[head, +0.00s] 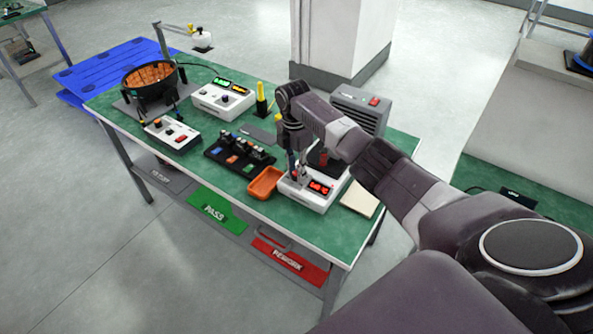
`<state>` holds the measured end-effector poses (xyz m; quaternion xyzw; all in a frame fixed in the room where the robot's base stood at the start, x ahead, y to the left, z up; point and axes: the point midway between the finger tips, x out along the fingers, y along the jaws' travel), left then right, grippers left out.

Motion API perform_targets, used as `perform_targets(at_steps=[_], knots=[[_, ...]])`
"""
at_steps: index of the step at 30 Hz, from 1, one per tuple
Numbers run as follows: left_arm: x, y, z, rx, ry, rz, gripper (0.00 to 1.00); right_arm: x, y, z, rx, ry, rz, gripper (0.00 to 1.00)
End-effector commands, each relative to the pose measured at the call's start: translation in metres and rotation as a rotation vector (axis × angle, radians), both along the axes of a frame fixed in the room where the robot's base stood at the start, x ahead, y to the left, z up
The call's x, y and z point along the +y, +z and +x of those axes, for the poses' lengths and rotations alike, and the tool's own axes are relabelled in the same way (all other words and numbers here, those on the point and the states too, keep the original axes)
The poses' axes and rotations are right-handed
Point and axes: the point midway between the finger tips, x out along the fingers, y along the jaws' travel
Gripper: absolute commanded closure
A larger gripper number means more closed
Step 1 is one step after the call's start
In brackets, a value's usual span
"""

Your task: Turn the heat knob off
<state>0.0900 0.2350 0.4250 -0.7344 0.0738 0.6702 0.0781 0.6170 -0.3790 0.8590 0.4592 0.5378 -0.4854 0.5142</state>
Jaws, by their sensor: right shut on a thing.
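A white box with a lit red display (320,187) stands at the near right part of the green table. My right gripper (298,177) points down over the left part of this box. Its fingers are shut at the box's top, on what seems to be the heat knob. The fingers hide the knob, so its setting cannot be read. My left gripper is not in view.
An orange tray (266,182) sits just left of the box, and a black rack (238,153) with small parts lies beyond it. A grey heater-like unit (361,108) stands behind my right arm. A beige pad (360,198) lies right of the box. A control box (172,134) and black bowl (150,82) are farther left.

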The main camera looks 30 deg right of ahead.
Motion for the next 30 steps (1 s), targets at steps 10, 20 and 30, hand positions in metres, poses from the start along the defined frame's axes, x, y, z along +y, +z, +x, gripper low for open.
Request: perform_targets(at_steps=[10, 20, 30], knots=[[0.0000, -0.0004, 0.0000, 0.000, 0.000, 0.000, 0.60, -0.0007, 0.0019, 0.0015, -0.004, 0.096, -0.001, 1.00], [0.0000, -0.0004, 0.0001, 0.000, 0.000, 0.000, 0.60, -0.0009, 0.0022, 0.0018, -0.005, 0.105, -0.001, 1.00], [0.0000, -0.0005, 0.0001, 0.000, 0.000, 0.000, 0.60, -0.0005, 0.0014, 0.0013, -0.004, 0.104, 0.000, 0.70]])
